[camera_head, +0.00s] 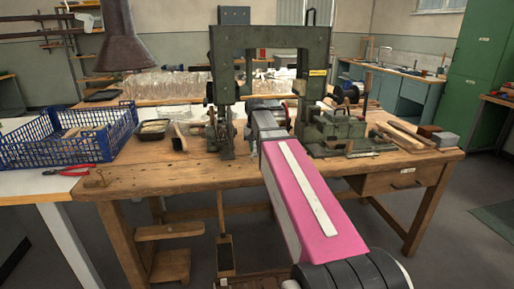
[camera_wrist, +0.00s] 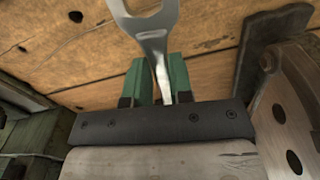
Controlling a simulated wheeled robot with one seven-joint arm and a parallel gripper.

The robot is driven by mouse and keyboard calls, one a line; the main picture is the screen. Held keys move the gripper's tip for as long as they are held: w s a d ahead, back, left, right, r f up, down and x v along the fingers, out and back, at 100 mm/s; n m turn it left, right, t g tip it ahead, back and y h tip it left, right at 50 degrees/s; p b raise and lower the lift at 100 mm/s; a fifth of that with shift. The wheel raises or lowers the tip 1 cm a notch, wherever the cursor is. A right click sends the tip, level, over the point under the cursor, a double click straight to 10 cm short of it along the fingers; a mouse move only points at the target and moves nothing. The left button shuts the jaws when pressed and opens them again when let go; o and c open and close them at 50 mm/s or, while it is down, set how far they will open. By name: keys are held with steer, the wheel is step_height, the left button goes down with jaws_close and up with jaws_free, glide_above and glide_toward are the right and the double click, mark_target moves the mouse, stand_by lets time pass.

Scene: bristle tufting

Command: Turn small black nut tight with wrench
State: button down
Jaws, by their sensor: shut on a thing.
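In the wrist view, my gripper (camera_wrist: 158,78) has green fingers shut on a silver wrench (camera_wrist: 152,38). The wrench's forked open end points to the top of the picture and is partly cut off by the edge. The wrench is over a wooden surface. I cannot make out the small black nut for certain. A small dark round spot (camera_wrist: 76,17) shows on the wood at upper left, but I cannot tell whether it is a nut or a hole. In the head view, my arm hides the gripper's fingers and the wrench.
A grey-green machine frame (camera_head: 270,37) stands on the wooden workbench (camera_head: 150,178), with heavy metal parts (camera_head: 335,128) at right. A dark metal bracket (camera_wrist: 262,62) is close to the right of my gripper. A blue crate (camera_head: 60,150) and red pliers (camera_head: 68,171) are at left.

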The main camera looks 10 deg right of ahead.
steer(key=shift+d, duration=0.1)
stand_by(0.3)
steer(key=shift+d+n, duration=0.7)
steer(key=shift+d, duration=0.05)
steer(key=shift+r, duration=0.2)
step_height(320, 180, up, 6)
steer(key=shift+f, duration=0.15)
stand_by(1.4)
steer(key=shift+s, duration=0.15)
